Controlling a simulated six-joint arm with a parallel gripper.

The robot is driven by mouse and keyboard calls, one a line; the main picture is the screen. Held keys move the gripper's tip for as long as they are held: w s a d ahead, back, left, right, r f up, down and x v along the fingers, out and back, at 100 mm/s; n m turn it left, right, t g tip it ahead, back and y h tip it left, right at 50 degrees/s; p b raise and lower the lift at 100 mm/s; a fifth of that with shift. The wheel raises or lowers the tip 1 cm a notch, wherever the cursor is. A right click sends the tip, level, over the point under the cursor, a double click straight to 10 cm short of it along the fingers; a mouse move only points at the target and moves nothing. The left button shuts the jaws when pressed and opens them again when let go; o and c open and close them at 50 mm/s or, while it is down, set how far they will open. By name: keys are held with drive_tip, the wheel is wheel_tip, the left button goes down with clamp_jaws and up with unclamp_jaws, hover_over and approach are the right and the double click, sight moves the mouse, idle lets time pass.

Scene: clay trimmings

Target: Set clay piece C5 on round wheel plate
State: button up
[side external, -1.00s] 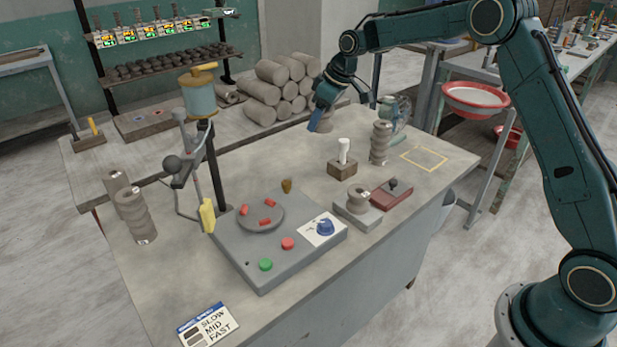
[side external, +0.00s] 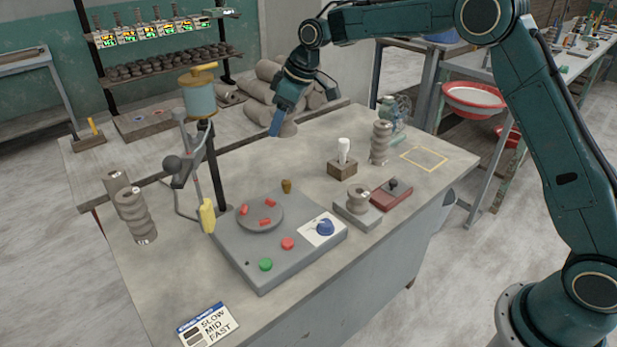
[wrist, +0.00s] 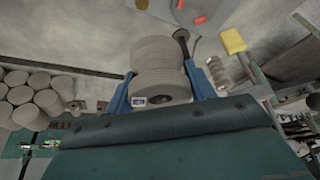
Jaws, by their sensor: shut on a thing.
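My gripper (side external: 278,124) is shut on a grey ridged clay piece (wrist: 162,52), held above the back part of the table. In the wrist view, the blue fingers of my gripper (wrist: 160,85) sit on both sides of the piece. A small label (wrist: 138,101) on it is too small to read, so I cannot confirm that it is C5. In the side view the held piece (side external: 288,129) is partly hidden by my gripper. The round wheel plate (side external: 272,213) is on the grey wheel base, in front of and below my gripper, with several red blocks around its top.
A lamp-like post with a yellow handle (side external: 207,216) stands left of the wheel. A small brown cone (side external: 286,186) is behind the plate. A wooden block with a white tool (side external: 342,168), a ridged clay stack (side external: 380,142) and a spool on a grey pad (side external: 357,200) stand right.

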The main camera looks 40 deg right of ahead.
wheel_tip(320, 180, up, 3)
drive_tip(key=n, duration=0.2)
hover_over(251, 212)
drive_tip(key=s, duration=0.1)
drive_tip(key=shift+g, duration=0.3)
drive_tip(key=f, duration=1)
drive_tip(key=d+f, duration=0.1)
drive_tip(key=f, duration=0.4)
drive_tip(key=shift+f, duration=0.35)
drive_tip(key=shift+f, duration=0.1)
drive_tip(key=shift+f, duration=2.05)
drive_tip(key=shift+f, duration=0.1)
drive_tip(key=o, duration=1.2)
drive_tip(key=shift+c, duration=0.2)
